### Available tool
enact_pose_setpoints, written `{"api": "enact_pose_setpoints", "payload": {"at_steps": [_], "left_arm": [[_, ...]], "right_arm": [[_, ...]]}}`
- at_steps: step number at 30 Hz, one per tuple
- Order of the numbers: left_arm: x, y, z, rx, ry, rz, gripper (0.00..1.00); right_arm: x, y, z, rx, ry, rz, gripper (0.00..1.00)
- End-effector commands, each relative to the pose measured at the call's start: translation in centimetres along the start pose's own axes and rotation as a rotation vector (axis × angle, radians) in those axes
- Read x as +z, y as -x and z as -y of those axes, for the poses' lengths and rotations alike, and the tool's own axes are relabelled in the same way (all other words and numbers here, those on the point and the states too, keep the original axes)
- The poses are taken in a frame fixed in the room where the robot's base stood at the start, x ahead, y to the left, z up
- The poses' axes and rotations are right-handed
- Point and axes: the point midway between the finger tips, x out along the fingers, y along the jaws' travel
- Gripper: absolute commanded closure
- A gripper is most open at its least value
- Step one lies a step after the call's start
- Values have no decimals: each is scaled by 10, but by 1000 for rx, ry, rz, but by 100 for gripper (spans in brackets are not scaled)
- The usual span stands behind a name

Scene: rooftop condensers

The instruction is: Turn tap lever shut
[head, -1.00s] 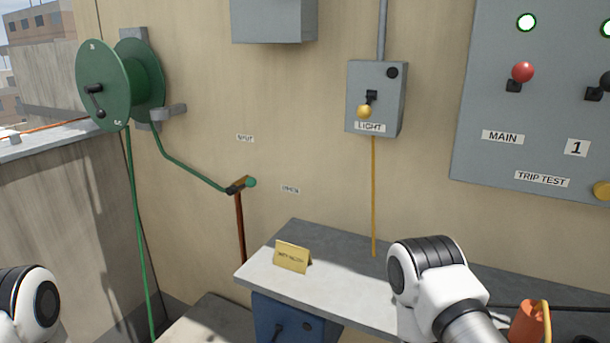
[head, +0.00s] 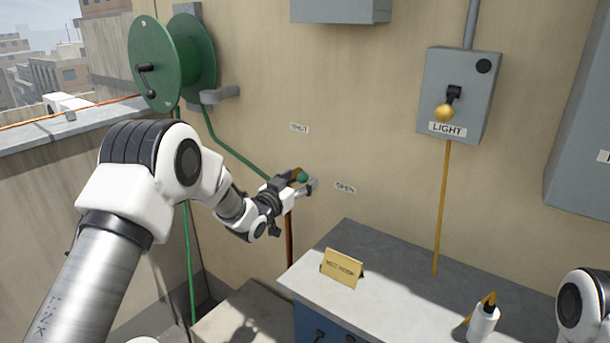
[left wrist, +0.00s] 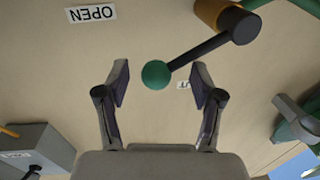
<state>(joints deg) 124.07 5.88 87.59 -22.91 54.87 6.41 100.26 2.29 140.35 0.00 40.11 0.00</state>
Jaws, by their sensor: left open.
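The tap (head: 292,174) is a brass-coloured body on a copper pipe, with a dark lever ending in a green ball (head: 302,177). The ball lies to the right of the body, with the SHUT label (head: 299,128) above and the OPEN label (head: 345,188) lower right. My left gripper (head: 309,184) is open at the ball. In the left wrist view the green ball (left wrist: 156,74) shows between the spread fingers of the left gripper (left wrist: 160,72), touching neither; the lever (left wrist: 202,50) runs up right to the tap body. My right gripper is out of view.
A green hose reel (head: 148,65) hangs left of the tap, its hose running to it. A bench (head: 390,285) below right carries a yellow sign (head: 342,268) and a white bottle (head: 482,322). The LIGHT switch box (head: 460,95) is on the wall.

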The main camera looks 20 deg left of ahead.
Motion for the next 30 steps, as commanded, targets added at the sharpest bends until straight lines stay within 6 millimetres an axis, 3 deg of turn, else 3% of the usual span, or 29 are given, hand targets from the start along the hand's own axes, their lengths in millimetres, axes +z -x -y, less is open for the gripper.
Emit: {"api": "enact_pose_setpoints", "payload": {"at_steps": [4,12,18,30], "left_arm": [[-1,-18,0,0,0,0,33],[0,-21,0,-1,1,1,33],[1,-21,0,-1,1,2,100],[5,-20,0,-1,9,11,100]], "right_arm": [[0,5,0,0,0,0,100],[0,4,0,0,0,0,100],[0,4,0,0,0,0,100],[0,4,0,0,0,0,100]]}}
